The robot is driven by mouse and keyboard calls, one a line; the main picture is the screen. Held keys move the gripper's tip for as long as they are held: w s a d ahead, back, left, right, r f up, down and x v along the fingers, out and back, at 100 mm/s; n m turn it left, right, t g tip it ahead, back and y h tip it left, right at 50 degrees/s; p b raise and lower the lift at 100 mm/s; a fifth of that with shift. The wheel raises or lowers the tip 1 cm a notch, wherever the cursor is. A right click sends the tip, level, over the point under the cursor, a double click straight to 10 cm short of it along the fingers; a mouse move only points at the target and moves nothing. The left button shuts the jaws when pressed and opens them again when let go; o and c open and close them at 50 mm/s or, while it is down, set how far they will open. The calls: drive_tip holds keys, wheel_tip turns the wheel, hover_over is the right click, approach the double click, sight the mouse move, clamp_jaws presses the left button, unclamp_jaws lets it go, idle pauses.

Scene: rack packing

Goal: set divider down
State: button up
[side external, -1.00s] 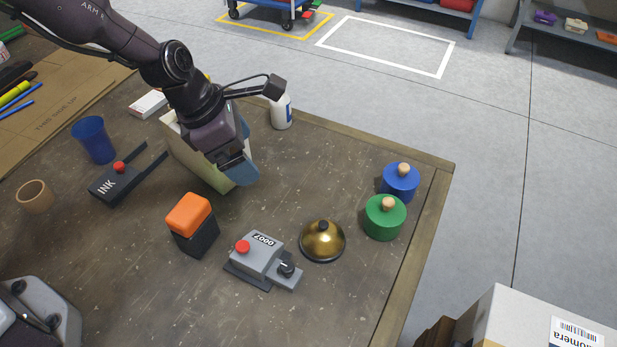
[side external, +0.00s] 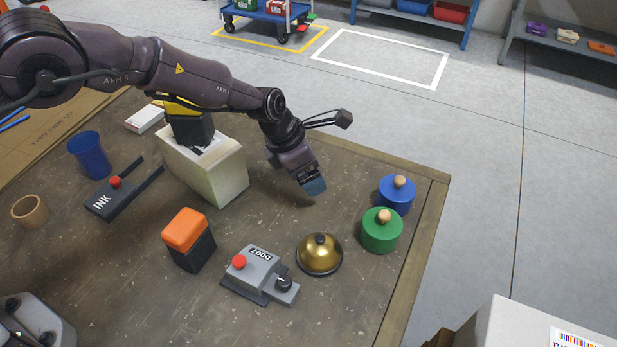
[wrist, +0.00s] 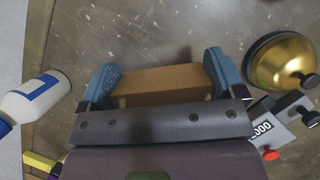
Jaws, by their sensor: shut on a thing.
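My gripper (side external: 312,188) is low over the bare table, between the cream box and the gold bell. Its blue fingers (wrist: 160,85) are on both ends of a flat brown piece in the wrist view, which I take to be the divider (wrist: 158,80). The gripper is shut on it. In the side view the fingers and wrist hide the divider. I cannot tell whether its lower edge touches the table. The cream box (side external: 221,178) stands to the left, apart from my gripper, with a black block with a yellow top (side external: 190,128) at its top.
The gold bell (side external: 320,258), number stamper (side external: 262,272), green knobbed weight (side external: 381,234) and blue knobbed weight (side external: 395,198) stand right and in front. An orange-topped black block (side external: 188,240) is nearer. A white bottle (wrist: 38,97) lies left in the wrist view. Table around the fingers is clear.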

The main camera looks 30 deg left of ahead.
drive_tip(key=shift+w+f, duration=0.15)
drive_tip(key=shift+f, duration=0.15)
drive_tip(key=shift+d+f, duration=0.1)
drive_tip(key=shift+f, duration=1.4)
drive_tip(key=o, duration=0.6)
drive_tip(key=shift+f, duration=0.1)
drive_tip(key=shift+o, duration=0.2)
drive_tip(key=v, duration=1.2)
